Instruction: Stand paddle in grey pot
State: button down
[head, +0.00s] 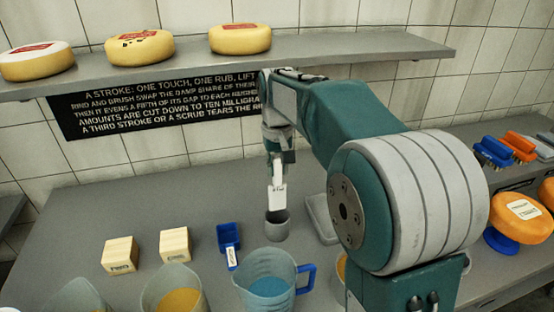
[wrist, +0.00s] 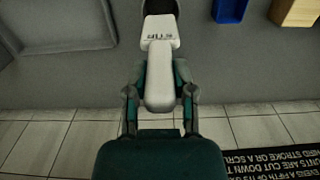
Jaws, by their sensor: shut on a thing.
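The paddle (head: 278,199) is a flat white piece with dark lettering, held upright under my gripper (head: 279,163). In the wrist view my gripper (wrist: 160,92) has its two fingers closed on either side of the paddle (wrist: 160,60). The small grey pot (head: 277,229) stands on the bench directly below. The paddle's lower end meets the pot's mouth in the head view; I cannot tell how deep it reaches. In the wrist view the pot (wrist: 160,7) shows dark at the top edge, partly cut off.
A jug of blue liquid (head: 268,285) stands in front of the pot. A blue scoop (head: 229,236) and two wooden blocks (head: 120,255) lie left. A grey tray (head: 319,219) is close on the right. A shelf with cheese wheels (head: 240,38) runs behind.

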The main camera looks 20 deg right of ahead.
aim_at(276, 156)
jog(key=shift+a+f, duration=0.15)
jog(key=shift+f, duration=3)
jog(key=shift+c, duration=1.9)
grip_release()
notch_tip(276, 156, up, 12)
jog(key=shift+f, duration=0.2)
jog(key=shift+r, duration=0.1)
